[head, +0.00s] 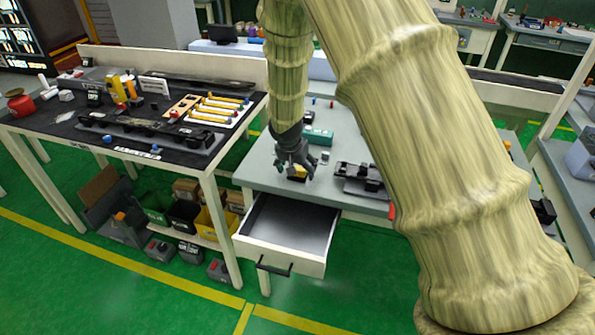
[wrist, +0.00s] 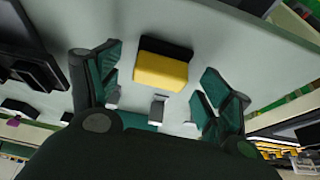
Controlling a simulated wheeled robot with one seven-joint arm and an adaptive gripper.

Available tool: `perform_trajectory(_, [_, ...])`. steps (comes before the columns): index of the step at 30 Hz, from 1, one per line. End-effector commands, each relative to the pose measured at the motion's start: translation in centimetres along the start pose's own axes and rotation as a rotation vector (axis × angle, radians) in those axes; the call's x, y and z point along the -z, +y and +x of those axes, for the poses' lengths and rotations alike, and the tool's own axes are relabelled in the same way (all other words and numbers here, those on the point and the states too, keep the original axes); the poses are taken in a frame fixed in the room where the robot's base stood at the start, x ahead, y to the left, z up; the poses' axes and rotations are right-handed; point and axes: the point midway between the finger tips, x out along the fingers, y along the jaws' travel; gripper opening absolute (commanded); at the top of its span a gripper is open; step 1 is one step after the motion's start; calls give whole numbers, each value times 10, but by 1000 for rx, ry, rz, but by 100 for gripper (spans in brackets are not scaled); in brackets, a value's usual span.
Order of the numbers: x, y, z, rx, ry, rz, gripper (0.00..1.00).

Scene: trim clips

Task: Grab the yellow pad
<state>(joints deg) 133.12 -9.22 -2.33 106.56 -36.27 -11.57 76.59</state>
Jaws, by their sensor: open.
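The yellow pad (wrist: 162,72) is a yellow block with a black side. In the wrist view it lies on the pale table top, between and slightly beyond my two spread green fingers. My gripper (wrist: 160,82) is open and empty, with a gap on each side of the pad. In the head view my gripper (head: 294,164) points down over the grey table's front edge. A small part of the yellow pad (head: 299,172) shows below the fingers; the rest is hidden behind them.
An open, empty drawer (head: 290,219) juts out below the pad's table. A teal box (head: 319,137) and a black fixture (head: 358,177) stand to the right. A dark-topped workbench (head: 188,137) with several tools is at the left.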

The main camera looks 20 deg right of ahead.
Motion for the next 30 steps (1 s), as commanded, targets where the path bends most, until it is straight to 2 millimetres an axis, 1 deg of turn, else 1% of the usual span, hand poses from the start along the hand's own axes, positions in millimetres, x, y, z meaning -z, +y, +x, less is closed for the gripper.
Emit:
perform_trajectory(4, [0,0,8,-1,-1,1,79])
perform_trajectory(13, [0,0,11,-1,0,1,79])
perform_trajectory(17, [0,0,11,0,0,1,55])
perform_trajectory(18, [0,0,11,0,0,1,48])
perform_trajectory(20, [0,0,11,0,0,1,37])
perform_trajectory(21, [0,0,11,0,0,1,29])
perform_trajectory(30, [0,0,10,0,0,1,29])
